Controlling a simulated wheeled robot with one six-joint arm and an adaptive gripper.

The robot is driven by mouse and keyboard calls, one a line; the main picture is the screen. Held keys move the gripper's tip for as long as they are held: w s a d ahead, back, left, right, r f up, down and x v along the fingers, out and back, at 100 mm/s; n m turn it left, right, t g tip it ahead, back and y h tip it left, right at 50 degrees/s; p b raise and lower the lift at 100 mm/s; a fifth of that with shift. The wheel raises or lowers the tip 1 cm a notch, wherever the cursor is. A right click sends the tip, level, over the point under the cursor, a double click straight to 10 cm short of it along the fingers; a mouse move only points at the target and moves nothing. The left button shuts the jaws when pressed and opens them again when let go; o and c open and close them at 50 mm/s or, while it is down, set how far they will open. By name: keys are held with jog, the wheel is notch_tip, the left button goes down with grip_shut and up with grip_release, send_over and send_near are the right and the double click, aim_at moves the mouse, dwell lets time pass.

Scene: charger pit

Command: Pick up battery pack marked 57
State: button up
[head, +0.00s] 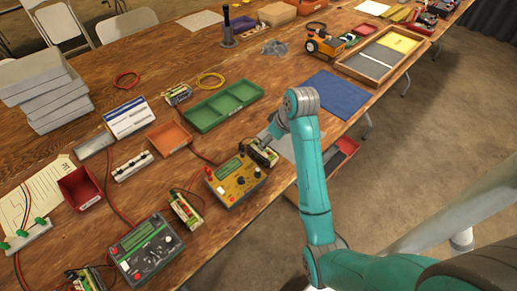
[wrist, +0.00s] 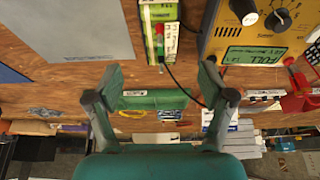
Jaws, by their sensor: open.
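A battery pack, green and white with a dark top, stands beside the yellow charger (head: 236,182) in the head view (head: 262,153). The same pack shows at the top of the wrist view (wrist: 160,30), with a black lead by its end. Its number is too small to read. My gripper (wrist: 160,68) is open and empty, its fingertips either side of the pack's line and just short of its near end. In the head view my gripper (head: 270,135) is close to the pack and partly hides it. Other packs lie by the dark green charger (head: 147,250) and green tray.
The yellow charger (wrist: 262,30) shows FULL and stands right next to the pack in the wrist view. A grey sheet (wrist: 65,30) lies flat on the other side. The green tray (head: 222,106), an orange tray (head: 170,137) and several cables occupy the wooden table.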

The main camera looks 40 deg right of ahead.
jog(key=x, duration=0.9)
jog(key=shift+w+f, duration=0.1)
jog(key=shift+w, duration=0.05)
grip_shut()
